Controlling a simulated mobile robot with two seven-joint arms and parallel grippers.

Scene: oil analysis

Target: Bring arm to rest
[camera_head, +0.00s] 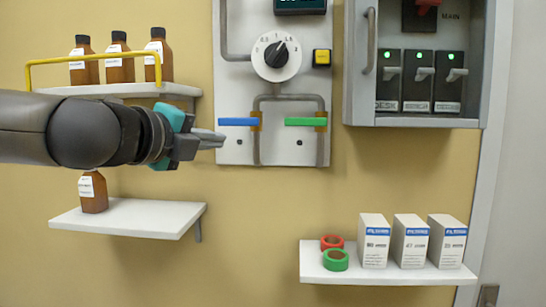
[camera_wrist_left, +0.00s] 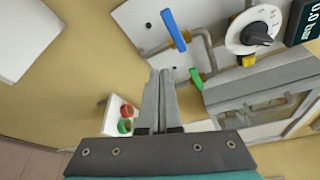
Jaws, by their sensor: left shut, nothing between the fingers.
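My left arm comes in from the left in the head view, stretched level in front of the upper left shelf. My left gripper (camera_head: 222,139) is shut and empty, its fingertips just below the left end of the blue valve handle (camera_head: 238,121). I cannot tell whether it touches the panel. In the left wrist view the shut fingers (camera_wrist_left: 160,75) point toward the panel, with the blue handle (camera_wrist_left: 173,30) beyond their tips and the green handle (camera_wrist_left: 196,78) to their right. My right gripper is not in view.
Several brown bottles stand on the left shelves: the upper one has a yellow rail (camera_head: 92,60), the lower one (camera_head: 130,218) a single bottle (camera_head: 93,192). A breaker cabinet (camera_head: 420,120) is at the right. Below it, a shelf (camera_head: 388,278) holds white boxes (camera_head: 410,242) and red and green tape rolls (camera_head: 335,260).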

